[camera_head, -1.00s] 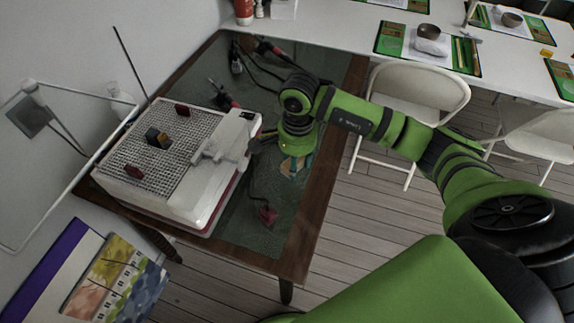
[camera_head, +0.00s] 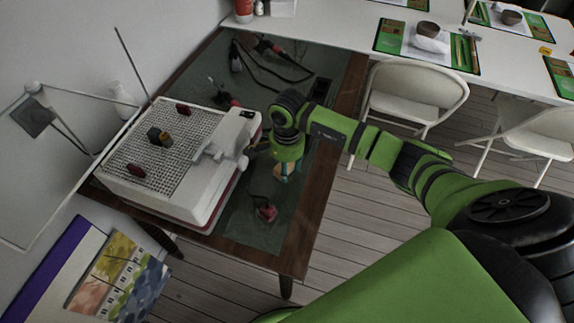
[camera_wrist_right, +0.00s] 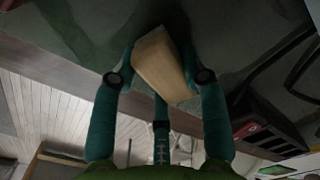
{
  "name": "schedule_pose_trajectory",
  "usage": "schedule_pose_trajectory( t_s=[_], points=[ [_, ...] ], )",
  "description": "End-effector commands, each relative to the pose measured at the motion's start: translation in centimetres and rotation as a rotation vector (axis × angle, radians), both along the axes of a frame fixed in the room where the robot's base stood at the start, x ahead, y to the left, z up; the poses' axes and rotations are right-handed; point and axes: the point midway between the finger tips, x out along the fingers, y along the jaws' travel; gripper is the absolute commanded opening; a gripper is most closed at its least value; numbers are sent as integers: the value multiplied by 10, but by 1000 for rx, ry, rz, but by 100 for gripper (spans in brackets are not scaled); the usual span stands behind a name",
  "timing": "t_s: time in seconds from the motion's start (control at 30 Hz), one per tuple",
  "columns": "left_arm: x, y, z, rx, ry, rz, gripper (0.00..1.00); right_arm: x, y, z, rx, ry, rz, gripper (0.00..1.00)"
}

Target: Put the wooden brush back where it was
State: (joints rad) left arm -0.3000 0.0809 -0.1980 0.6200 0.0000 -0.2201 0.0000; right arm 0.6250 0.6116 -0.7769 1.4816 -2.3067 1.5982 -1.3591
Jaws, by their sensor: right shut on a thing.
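The wooden brush shows in the right wrist view as a pale wooden block (camera_wrist_right: 160,65) between the teal fingers of my right gripper (camera_wrist_right: 160,80). The fingers are shut on it. In the head view my right gripper (camera_head: 286,169) points down over the dark glass table top, to the right of the white machine. The brush is mostly covered by the gripper there, with a small tan part showing. I cannot tell whether the brush touches the table. My left gripper is not in view.
A white machine with a grid top (camera_head: 155,150) fills the left of the wood-framed table (camera_head: 312,205). A red tool (camera_head: 266,212) lies in front of the gripper. Soldering tools and cables (camera_head: 255,65) lie at the back. A white folding chair (camera_head: 413,90) stands to the right.

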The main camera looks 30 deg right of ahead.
Motion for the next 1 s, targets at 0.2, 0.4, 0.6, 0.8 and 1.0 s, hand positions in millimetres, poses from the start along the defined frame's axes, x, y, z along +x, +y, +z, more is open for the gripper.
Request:
schedule_pose_trajectory(
  t_s=[0.2, 0.4, 0.6, 0.8, 1.0],
  points=[
    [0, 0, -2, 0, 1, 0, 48, 0, 0, -2, 0, 0, 0, 68],
    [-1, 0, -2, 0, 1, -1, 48, 0, 0, -2, 0, 0, 0, 68],
    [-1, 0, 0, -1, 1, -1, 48, 1, 0, 8, -1, -3, 0, 68],
    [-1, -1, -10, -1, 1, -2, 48, 2, -1, 47, -1, -9, 2, 68],
    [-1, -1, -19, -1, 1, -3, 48, 1, -1, 89, -1, -6, 1, 68]
  ],
)
